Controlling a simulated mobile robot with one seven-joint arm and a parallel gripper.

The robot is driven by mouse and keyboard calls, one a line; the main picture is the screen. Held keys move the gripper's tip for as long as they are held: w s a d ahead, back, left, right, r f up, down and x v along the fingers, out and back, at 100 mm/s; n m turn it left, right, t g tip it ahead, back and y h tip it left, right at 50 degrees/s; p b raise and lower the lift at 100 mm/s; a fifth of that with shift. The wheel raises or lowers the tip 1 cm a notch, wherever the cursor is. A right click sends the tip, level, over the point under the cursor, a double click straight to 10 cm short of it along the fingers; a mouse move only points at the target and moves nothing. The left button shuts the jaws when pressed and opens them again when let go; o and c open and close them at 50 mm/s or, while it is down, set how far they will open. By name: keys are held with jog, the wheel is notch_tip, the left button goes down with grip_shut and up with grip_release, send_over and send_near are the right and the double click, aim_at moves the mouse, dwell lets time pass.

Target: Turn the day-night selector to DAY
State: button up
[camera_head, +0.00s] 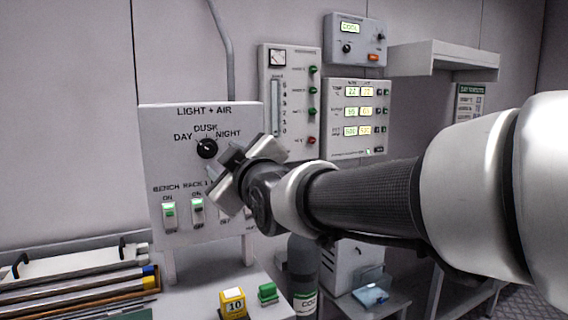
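The day-night selector (206,149) is a round black knob on the white LIGHT + AIR panel (160,122). DAY is printed at its left, DUSK above it and NIGHT at its right. A small pale mark shows on the knob, but it is too small to tell surely which word it points at. My gripper (222,168) is in front of the panel, just right of and below the knob. It appears apart from the knob, but the depth gap is hard to judge. Its fingers are seen from behind and partly hidden, so its opening is unclear.
Rocker switches (169,214) line the panel's lower part, some hidden behind my gripper. A gauge panel (308,61) and a display panel (354,87) hang to the right. A yellow block marked 10 (233,304) and a green block (267,291) sit on the bench below.

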jog(key=v, duration=0.4)
jog(key=shift+s+d, duration=0.2)
jog(key=shift+s, duration=0.1)
jog(key=s+d+f+m+g+h, duration=0.1)
jog(key=s+d+f+m+h, duration=0.15)
jog(key=d+f, duration=0.4)
jog(key=s+d+f+m+g+h, duration=0.15)
jog(key=d+f+m+h, duration=0.25)
jog(key=d, duration=0.5)
jog(key=s+d+f+m+g+h+p, duration=0.1)
jog(key=s+d+f+m+g+h, duration=0.2)
jog(key=s+d+f, duration=0.4)
jog(key=s+d+f+m+g, duration=0.4)
jog(key=s+d+f+m, duration=0.15)
jog(key=s, duration=0.35)
notch_tip(320, 180, up, 23)
jog(key=p, duration=2.2)
jog(key=shift+f, duration=0.2)
